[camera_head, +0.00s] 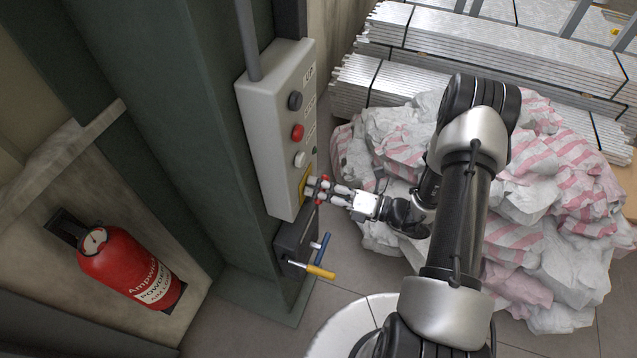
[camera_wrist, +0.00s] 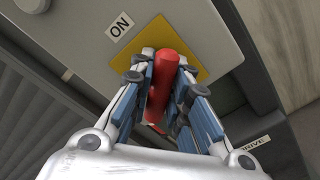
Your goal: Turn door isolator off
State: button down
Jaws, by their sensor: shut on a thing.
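The door isolator is a red handle (camera_wrist: 164,78) on a yellow plate (camera_wrist: 207,62), low on the front of a light grey control box (camera_head: 277,130). In the wrist view the handle runs nearly up and down the picture. An "ON" label (camera_wrist: 120,25) sits above and left of the plate. My gripper (camera_wrist: 167,66) is shut on the red handle, with one finger on each side. The fingers hide part of the plate and handle. In the head view my gripper (camera_head: 318,189) reaches the box from the right, and the yellow plate (camera_head: 304,184) shows beside its fingertips.
Black, red and white buttons (camera_head: 297,131) sit above the isolator. Below is a dark box (camera_head: 292,240) with blue and yellow handles (camera_head: 320,271). A fire extinguisher (camera_head: 128,267) is at lower left. Striped sacks (camera_head: 540,210) and stacked metal profiles (camera_head: 500,50) lie right.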

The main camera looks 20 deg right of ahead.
jog(key=m+p, duration=0.1)
jog(key=m, duration=0.2)
jog(key=shift+r+m, duration=0.15)
jog(key=shift+m, duration=0.15)
jog(key=shift+m+p, duration=0.65)
jog(key=shift+m, duration=1.05)
jog(key=c, duration=1.5)
grip_release()
jog(key=v, duration=1.2)
